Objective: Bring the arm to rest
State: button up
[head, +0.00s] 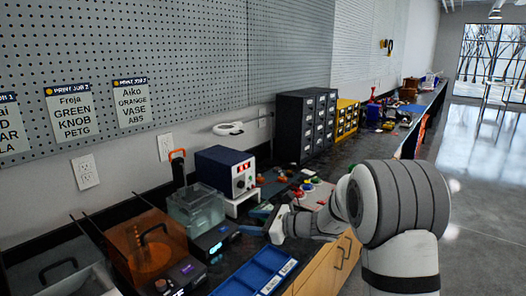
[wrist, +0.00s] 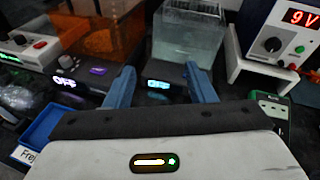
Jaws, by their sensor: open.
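My gripper (wrist: 162,88) is open and empty in the wrist view, its two blue fingers apart above the black bench top. In the head view my gripper (head: 262,217) is at the end of my grey-white arm, low over the bench. It is in front of the power supply and near the blue bin tray (head: 243,275). In the wrist view the fingers point toward a clear tank (wrist: 188,45) and an orange-walled machine (wrist: 105,35), each with a lit display at its base. I cannot tell the exact gap to them.
A blue power supply (head: 226,172) reading 9V stands on a white stand (head: 238,204). A dark drawer cabinet (head: 306,125) and a yellow one (head: 346,119) stand farther along the bench. Small coloured parts lie beyond my gripper. The floor (head: 480,200) at the right is clear.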

jog(key=s+d+r+n+g+h+p, duration=0.25)
jog(key=s+n, duration=0.25)
jog(key=s, duration=0.4)
jog(key=s+d+r+n+g+h+p, duration=0.1)
jog(key=s+r+n+g+h, duration=0.15)
jog(key=s+n, duration=0.45)
jog(key=s+d+r+n+t+h+p, duration=0.1)
jog(key=s+d+n+h+p, duration=0.2)
jog(key=s+d+n+h, duration=0.6)
jog(key=s+d, duration=0.5)
jog(key=s, duration=0.3)
jog(key=shift+d, duration=0.25)
jog(key=shift+c, duration=0.2)
jog(key=shift+c, duration=1.3)
